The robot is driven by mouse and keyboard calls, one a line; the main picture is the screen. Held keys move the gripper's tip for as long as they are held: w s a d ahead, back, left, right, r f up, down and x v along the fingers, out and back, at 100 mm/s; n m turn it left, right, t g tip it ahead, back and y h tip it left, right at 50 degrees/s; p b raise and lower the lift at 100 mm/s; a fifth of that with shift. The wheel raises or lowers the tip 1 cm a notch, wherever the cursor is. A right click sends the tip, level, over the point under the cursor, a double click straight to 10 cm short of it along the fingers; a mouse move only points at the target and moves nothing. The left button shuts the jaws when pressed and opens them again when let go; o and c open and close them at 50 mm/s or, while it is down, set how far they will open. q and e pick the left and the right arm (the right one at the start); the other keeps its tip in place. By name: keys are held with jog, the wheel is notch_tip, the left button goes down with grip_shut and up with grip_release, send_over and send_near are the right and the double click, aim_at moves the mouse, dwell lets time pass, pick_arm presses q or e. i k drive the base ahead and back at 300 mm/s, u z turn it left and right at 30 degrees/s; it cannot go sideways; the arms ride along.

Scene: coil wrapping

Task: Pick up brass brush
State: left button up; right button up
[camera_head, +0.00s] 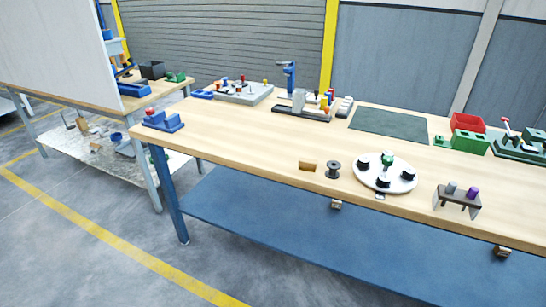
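A small tan-brown block (307,165) lies near the front edge of the long wooden table (250,140), left of a dark spool (333,169). Its colour is close to brass, but it is too small to tell whether it is the brass brush. No other thing stands out clearly as a brush. Neither of my grippers is in view.
Right of the spool are a white round plate with black knobs (385,174) and a small dark stand (457,198). A green mat (388,125), red bin (467,123) and green bin (469,141) are behind. The table's left middle is clear.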

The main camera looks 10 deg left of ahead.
aim_at(306, 165)
jog(key=u, duration=0.2)
jog(key=i, duration=0.65)
jog(key=z, duration=0.7)
jog(key=i, duration=0.4)
jog(key=z, duration=0.45)
